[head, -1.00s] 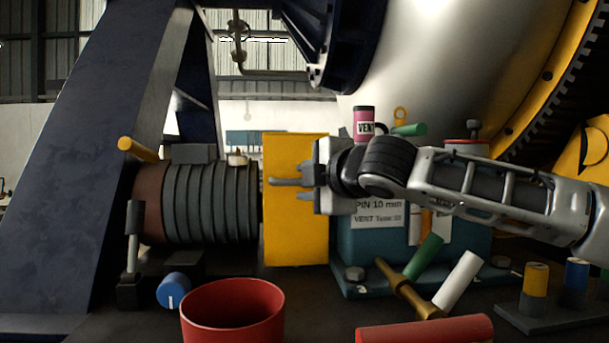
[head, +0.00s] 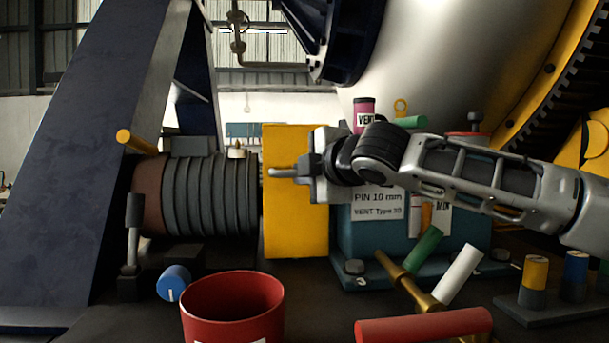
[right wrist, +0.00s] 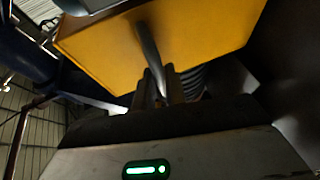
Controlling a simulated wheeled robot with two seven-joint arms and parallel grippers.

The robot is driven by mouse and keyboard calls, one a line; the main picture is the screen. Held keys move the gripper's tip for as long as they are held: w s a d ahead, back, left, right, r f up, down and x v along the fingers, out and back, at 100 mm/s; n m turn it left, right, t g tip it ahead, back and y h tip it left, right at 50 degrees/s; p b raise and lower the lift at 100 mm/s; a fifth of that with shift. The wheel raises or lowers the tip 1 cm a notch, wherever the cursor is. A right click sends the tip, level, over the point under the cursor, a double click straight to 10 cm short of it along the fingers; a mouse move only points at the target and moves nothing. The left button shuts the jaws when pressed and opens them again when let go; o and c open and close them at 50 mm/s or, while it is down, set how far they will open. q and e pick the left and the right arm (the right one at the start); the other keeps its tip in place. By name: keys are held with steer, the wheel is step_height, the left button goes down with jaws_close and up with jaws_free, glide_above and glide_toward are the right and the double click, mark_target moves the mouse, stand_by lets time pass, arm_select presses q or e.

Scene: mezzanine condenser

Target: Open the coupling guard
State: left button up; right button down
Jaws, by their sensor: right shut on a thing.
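The coupling guard (head: 296,225) is an upright yellow box between a dark ribbed motor (head: 210,200) and a teal housing (head: 365,238). My right gripper (head: 288,172) reaches in from the right, in front of the guard's upper half. Its grey fingers point left across the yellow face and are shut on part of the guard. The gripped part itself is mostly hidden. In the right wrist view the guard (right wrist: 200,45) fills the top, with a thin grey bar in front of it. My left gripper is not in view.
A red tub (head: 232,305) stands in front of the guard. A blue knob (head: 173,282) is left of it. A red cylinder (head: 425,325), a brass piece with green and white ends (head: 410,280) and a peg rack (head: 540,305) lie to the right.

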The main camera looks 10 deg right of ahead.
step_height(320, 180, up, 16)
steer(key=g, duration=0.2)
steer(key=shift+s+r+m+h, duration=0.25)
steer(key=shift+s+m+h, duration=0.05)
steer(key=shift+m, duration=0.1)
stand_by(0.4)
steer(key=shift+d, duration=0.1)
